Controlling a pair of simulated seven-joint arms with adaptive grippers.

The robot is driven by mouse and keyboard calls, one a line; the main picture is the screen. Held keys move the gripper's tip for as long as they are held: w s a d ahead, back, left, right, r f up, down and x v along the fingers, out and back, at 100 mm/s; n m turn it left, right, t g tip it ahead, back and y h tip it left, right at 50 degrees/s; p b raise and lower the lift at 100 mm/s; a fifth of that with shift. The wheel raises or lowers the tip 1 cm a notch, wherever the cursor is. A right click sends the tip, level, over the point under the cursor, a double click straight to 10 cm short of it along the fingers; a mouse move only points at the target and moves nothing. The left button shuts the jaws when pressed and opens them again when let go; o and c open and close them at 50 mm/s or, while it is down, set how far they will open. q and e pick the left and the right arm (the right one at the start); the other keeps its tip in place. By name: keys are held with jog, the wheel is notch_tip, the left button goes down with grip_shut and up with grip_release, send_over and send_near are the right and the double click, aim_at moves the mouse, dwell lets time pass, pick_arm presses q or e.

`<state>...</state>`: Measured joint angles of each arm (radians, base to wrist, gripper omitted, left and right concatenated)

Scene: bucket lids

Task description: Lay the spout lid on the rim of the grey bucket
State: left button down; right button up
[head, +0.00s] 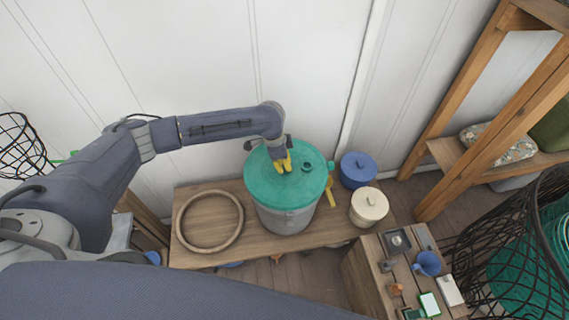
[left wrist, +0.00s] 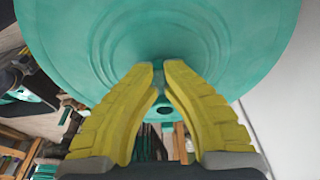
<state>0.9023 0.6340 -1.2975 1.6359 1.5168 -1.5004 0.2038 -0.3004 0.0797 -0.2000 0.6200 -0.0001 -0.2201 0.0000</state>
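The spout lid (head: 262,186) is a round teal disc with a small dark-ringed spout opening on its right side and a tab at its right edge. In the head view it covers the top of the grey bucket (head: 287,221), which stands on the wooden bench. The bucket's rim is hidden, so I cannot tell whether the lid touches it. My left gripper (head: 284,165) has yellow fingers closed at the lid's centre. In the left wrist view the fingertips (left wrist: 160,66) nearly meet there, and the lid (left wrist: 240,45) fills the upper part. My right gripper is not in view.
A wooden ring (head: 181,222) lies on the bench (head: 250,247) left of the bucket. A blue lidded pot (head: 358,170) and a cream lidded pot (head: 369,207) stand to the right, with something yellow beside the bucket. A white wall stands behind. A wire basket (head: 478,250) stands far right.

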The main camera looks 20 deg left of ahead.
pick_arm(q)
jog(key=shift+f, duration=0.25)
dwell(0.3)
jog(key=c, duration=1.5)
grip_release()
jog(key=shift+c, duration=0.3)
jog(key=shift+v, duration=4.45)
jog(key=shift+w+d, duration=0.1)
jog(key=shift+d, duration=0.1)
